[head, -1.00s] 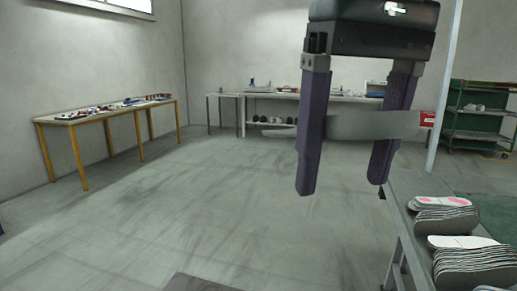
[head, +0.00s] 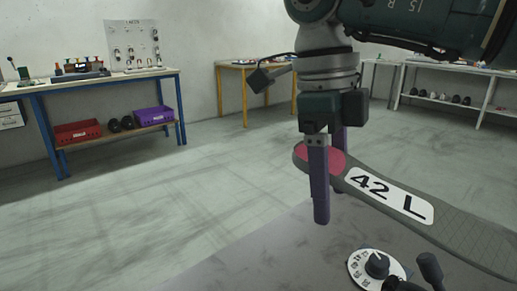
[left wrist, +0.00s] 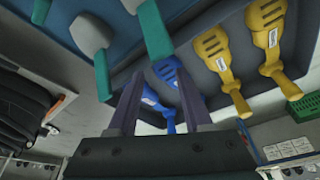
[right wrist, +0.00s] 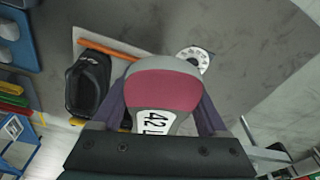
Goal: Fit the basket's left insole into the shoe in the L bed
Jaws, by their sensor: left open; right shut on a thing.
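My right gripper (head: 331,185) is shut on a grey insole (head: 455,222) with a dark pink patch and a white label reading "42 L". It holds the insole above the grey worktop, and the right wrist view shows the insole (right wrist: 170,90) between the fingers of the right gripper (right wrist: 162,98). A black shoe (right wrist: 88,82) lies left of the insole in that view, beside an orange strip. I cannot tell whether this is the L bed. My left gripper (left wrist: 158,100) is open and shows only in the left wrist view. The basket is not recognisable in any current view.
A dial (head: 377,268) and a dark lever (head: 430,270) stand on the grey worktop (head: 290,250). The left wrist view shows yellow tools (left wrist: 222,70) and blue tools (left wrist: 160,105) on a dark panel. Workbenches line the far walls, with open floor between.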

